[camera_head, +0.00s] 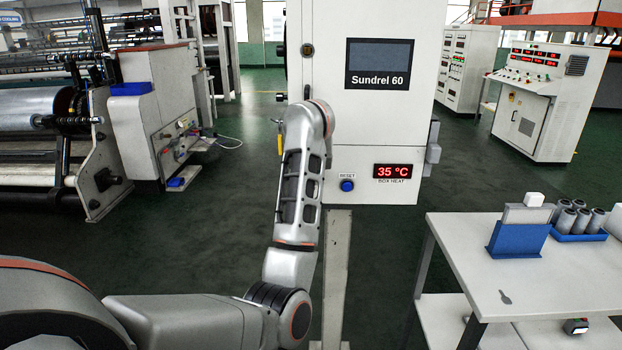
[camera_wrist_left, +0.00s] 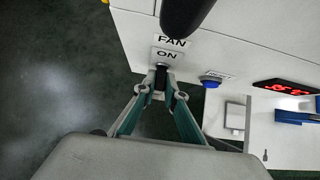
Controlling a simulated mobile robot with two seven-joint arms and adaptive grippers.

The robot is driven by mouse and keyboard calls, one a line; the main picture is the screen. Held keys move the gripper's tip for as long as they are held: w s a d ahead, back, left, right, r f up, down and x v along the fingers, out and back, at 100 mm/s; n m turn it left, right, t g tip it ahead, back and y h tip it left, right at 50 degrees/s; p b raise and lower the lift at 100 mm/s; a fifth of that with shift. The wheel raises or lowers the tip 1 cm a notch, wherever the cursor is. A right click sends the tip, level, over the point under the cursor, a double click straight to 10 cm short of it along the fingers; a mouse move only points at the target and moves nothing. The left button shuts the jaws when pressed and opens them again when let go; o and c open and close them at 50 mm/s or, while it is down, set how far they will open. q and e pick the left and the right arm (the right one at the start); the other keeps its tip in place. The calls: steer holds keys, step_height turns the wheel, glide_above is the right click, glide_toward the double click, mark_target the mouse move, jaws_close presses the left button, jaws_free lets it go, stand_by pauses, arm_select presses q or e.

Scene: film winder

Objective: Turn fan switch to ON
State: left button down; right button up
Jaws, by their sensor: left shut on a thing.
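The fan switch (camera_wrist_left: 161,76) is a small dark lever on the white cabinet face, right under the labels FAN and ON in the left wrist view. My left gripper (camera_wrist_left: 160,91) is shut on it, with the two fingers converging at the switch. The fingertips partly cover the lever, so its exact angle is hard to tell. In the head view my left arm reaches up to the front of the Sundrel 60 cabinet (camera_head: 418,118), and the arm hides the gripper and the switch. My right gripper is in neither view.
A blue RESET button (camera_head: 347,185) and a red 35 °C display (camera_head: 392,171) sit right of the arm. A dark rounded part (camera_wrist_left: 186,12) juts out above the FAN label. A white table (camera_head: 455,262) with a blue holder (camera_head: 518,240) stands at the right.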

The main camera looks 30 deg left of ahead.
arm_select(q)
steer(key=shift+d+f, duration=0.1)
steer(key=c, duration=2.1)
jaws_free()
steer(key=shift+s+d+r, duration=0.1)
steer(key=shift+s+r, duration=0.1)
steer(key=shift+r, duration=0.3)
steer(key=v, duration=0.6)
steer(key=shift+s+d+r, duration=0.1)
steer(key=shift+s+r, duration=0.05)
steer(key=shift+s, duration=0.05)
